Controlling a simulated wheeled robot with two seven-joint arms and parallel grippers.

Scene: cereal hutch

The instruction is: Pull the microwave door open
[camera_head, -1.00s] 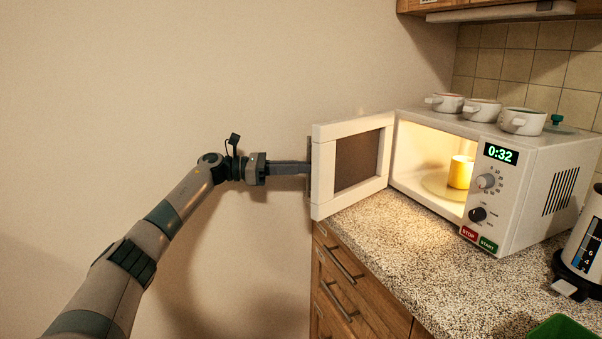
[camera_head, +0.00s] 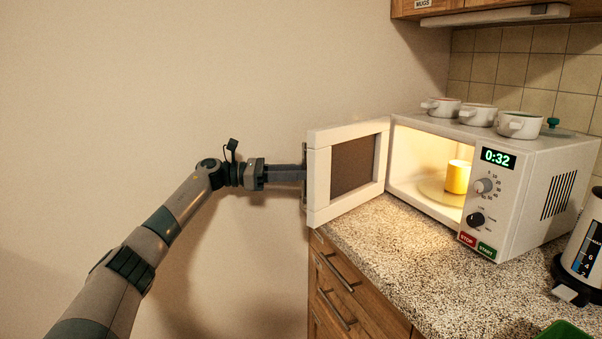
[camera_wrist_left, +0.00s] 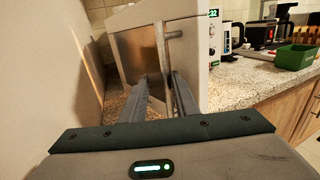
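The white microwave (camera_head: 555,160) stands on the counter with its door (camera_head: 317,180) swung wide open to the left. Its lit inside shows a yellow mug (camera_head: 457,177) on the turntable. My left gripper (camera_head: 303,174) reaches in from the left to the door's outer side; its fingertips are partly hidden by the door edge. In the left wrist view the door's outer face (camera_wrist_left: 135,55) and its vertical bar handle (camera_wrist_left: 160,45) show. The two fingers (camera_wrist_left: 161,78) are apart, with the bar between their tips and visible gaps beside it. My right gripper is not in view.
Several white pots (camera_head: 478,115) sit on top of the microwave. A kettle-like appliance (camera_head: 583,245) and a green bin (camera_head: 565,331) are at the right. The speckled counter (camera_head: 390,260) is clear before the microwave. A plain wall (camera_head: 200,80) is at the left.

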